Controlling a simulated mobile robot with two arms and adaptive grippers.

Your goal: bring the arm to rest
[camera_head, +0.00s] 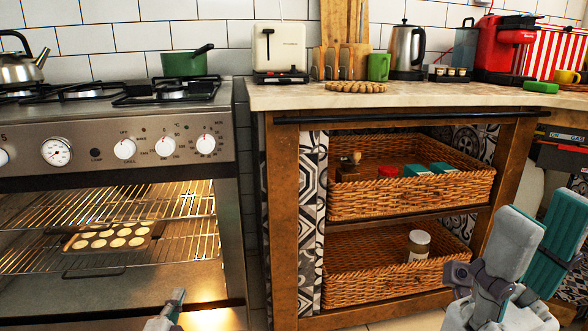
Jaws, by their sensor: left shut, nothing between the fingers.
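My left gripper (174,300) shows at the bottom edge, in front of the open oven. Only its grey and teal tip is in view; it is shut and empty. My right gripper (545,220) is at the lower right, in front of the right side of the shelving. Its grey and teal fingers point up and stand apart, with nothing seen between them. Most of both arms is out of view.
The oven (110,155) is open, with a tray of round pale pieces (110,236) on a rack. Wicker baskets (410,200) fill the shelving. The countertop (420,97) holds a toaster (280,50), a kettle (407,48) and a red coffee machine (500,45). A green pot (183,64) sits on the stove.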

